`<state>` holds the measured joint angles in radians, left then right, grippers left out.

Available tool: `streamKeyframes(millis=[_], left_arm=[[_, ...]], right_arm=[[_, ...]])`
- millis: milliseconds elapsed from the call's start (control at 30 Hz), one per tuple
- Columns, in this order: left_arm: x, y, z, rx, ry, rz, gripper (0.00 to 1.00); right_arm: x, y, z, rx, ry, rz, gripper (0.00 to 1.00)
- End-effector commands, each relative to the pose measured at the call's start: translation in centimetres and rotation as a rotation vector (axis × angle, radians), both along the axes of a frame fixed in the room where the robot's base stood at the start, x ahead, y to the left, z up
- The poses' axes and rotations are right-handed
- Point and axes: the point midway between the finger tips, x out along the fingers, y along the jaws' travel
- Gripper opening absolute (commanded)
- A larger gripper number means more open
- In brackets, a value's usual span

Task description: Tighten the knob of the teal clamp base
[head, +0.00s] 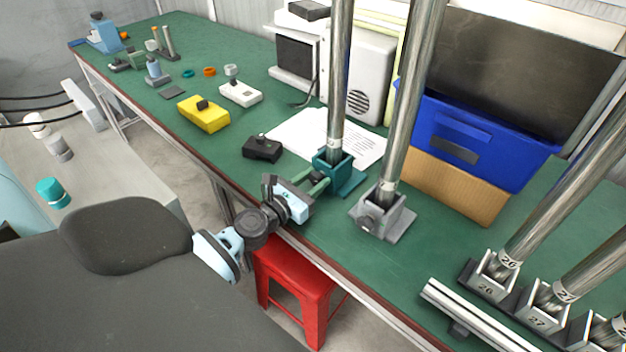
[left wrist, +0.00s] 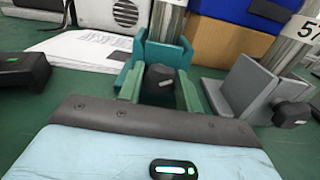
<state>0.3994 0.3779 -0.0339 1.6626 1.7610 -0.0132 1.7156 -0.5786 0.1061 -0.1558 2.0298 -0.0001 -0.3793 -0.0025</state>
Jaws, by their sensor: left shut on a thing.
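The teal clamp base (head: 352,181) stands on the green bench with a tall metal pole (head: 339,85) upright in it. The base also shows in the left wrist view (left wrist: 165,52). Its dark knob (left wrist: 160,78) faces my left gripper (head: 318,185). In the left wrist view, my left gripper's green fingers (left wrist: 160,92) lie on both sides of the knob and are shut on it. In the head view the fingers hide the knob. My right gripper is in neither view.
A grey clamp base (head: 382,218) with another pole stands just right of the teal one. A black box (head: 262,149) and white paper (head: 300,133) lie to the left and behind. A blue bin (head: 480,135) stands at the back. A red stool (head: 297,283) is below the bench edge.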

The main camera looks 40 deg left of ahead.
Motion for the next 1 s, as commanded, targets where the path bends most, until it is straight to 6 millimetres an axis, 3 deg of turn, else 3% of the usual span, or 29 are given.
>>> streamKeyframes(millis=[600, 1000], left_arm=[[-0.02, -0.11, -0.06, 0.442, -0.035, 0.000, 0.12], [-0.01, -0.15, -0.07, 0.558, -0.044, 0.000, 0.12]], right_arm=[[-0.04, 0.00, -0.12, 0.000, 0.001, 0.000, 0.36], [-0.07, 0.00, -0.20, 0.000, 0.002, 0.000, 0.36]])
